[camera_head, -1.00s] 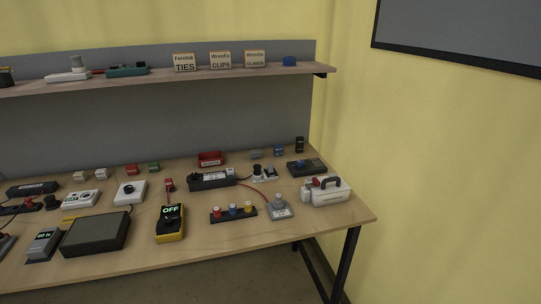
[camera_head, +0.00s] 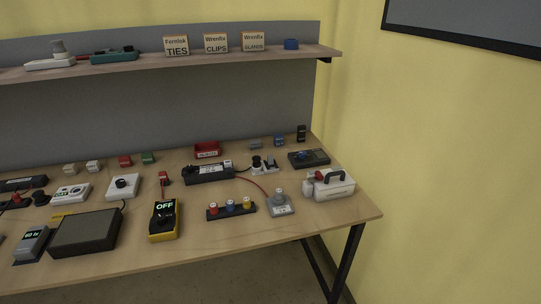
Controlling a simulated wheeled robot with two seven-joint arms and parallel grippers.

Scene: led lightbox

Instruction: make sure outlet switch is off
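A small white outlet block (camera_head: 264,168) stands at the back right of the table, with a black plug-like piece on its left end and a grey piece on its right. It may be the outlet with the switch, but its switch position is too small to tell. A white box with a black knob (camera_head: 123,187) and a white unit with a display (camera_head: 70,193) stand on the left half of the table. Neither of my grippers is in view.
The wooden table (camera_head: 290,228) also holds a yellow multimeter reading OFF (camera_head: 164,220), a black power-strip-like box (camera_head: 209,174), a terminal strip (camera_head: 231,210) and a white case (camera_head: 329,186). A shelf (camera_head: 215,62) runs above the back. The front right table edge is clear.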

